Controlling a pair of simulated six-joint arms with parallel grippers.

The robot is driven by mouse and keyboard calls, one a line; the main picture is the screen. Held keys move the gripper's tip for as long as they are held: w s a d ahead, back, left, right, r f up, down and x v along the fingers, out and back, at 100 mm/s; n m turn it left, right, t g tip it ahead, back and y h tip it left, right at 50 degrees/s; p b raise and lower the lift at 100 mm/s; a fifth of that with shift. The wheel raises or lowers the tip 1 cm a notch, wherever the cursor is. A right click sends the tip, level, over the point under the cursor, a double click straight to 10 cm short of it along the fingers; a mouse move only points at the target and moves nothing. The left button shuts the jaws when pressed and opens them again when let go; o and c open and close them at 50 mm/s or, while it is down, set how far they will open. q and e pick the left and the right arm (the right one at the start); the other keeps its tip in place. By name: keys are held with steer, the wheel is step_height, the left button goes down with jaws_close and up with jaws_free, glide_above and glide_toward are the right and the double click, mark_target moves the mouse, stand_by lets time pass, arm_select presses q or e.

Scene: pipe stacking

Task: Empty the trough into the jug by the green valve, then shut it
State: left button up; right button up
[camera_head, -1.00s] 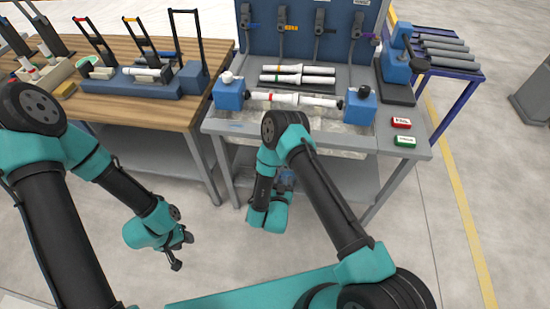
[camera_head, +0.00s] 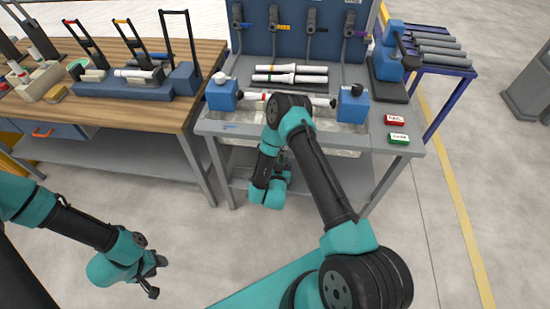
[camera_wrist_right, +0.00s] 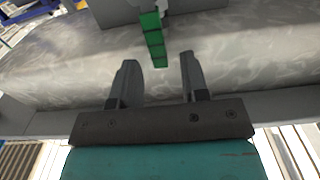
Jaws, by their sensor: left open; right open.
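The green valve handle (camera_wrist_right: 154,40) hangs from a grey body in the right wrist view, at the front of a wavy translucent surface (camera_wrist_right: 70,75) that looks like the trough. In the head view, the trough (camera_head: 345,128) is set in the front of the grey bench, under a white pipe held between two blue blocks. My right gripper (camera_wrist_right: 159,62) is open, with the green handle showing between and beyond its fingertips; contact cannot be told. In the head view my right forearm hides it. My left gripper (camera_head: 154,279) is open and empty, low over the floor. I cannot make out the jug.
Several pipes (camera_head: 290,68) lie on the grey bench (camera_head: 225,128). The wooden bench (camera_head: 150,108) is on the left. Floor between my arms is clear.

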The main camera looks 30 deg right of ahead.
steer(key=shift+x, duration=1)
jaws_close()
